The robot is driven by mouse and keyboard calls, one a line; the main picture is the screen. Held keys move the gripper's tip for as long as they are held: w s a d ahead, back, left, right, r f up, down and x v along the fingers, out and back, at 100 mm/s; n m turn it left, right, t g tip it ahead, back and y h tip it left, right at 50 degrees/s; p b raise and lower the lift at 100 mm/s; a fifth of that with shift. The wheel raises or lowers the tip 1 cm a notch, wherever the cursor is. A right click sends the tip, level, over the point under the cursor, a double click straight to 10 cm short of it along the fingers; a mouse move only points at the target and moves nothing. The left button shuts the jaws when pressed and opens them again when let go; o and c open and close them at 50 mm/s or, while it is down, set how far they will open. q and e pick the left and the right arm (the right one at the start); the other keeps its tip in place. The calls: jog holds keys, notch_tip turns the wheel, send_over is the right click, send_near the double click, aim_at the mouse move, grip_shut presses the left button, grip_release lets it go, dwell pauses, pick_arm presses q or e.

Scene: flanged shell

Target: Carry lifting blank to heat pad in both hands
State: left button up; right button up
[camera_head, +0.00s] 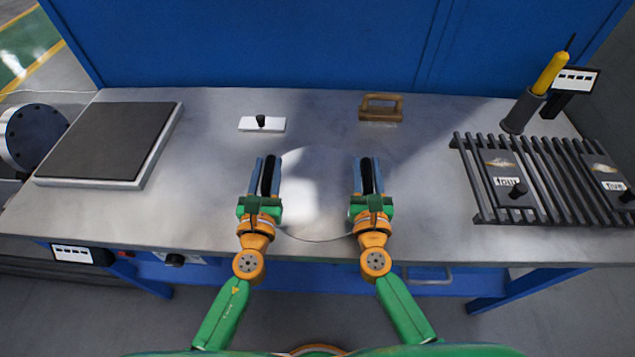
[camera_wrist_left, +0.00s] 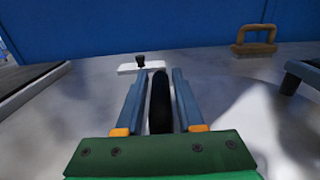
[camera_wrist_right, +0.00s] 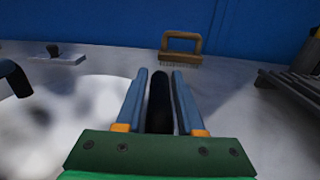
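The lifting blank (camera_head: 315,190) appears as a pale, shiny round disc between my two grippers, with black upright grips at its left and right sides. Its pale surface also shows in the right wrist view (camera_wrist_right: 85,110). My left gripper (camera_head: 267,175) has its fingers close on both sides of the left black grip (camera_wrist_left: 160,105). My right gripper (camera_head: 367,175) has its fingers close on the right black grip (camera_wrist_right: 160,105). Whether the disc touches the table is hard to tell. The heat pad (camera_head: 110,140) seems to be the dark square slab on a pale base at the table's left.
A white block with a black knob (camera_head: 262,124) and a wooden brush (camera_head: 381,107) lie at the back of the table (camera_head: 215,205). A black rack (camera_head: 545,205) with labelled plates stands at right, near a yellow-handled tool (camera_head: 550,73) in a holder. The table between disc and pad is clear.

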pick_arm(q)
grip_shut()
pick_arm(e)
grip_shut()
dwell(0.8)
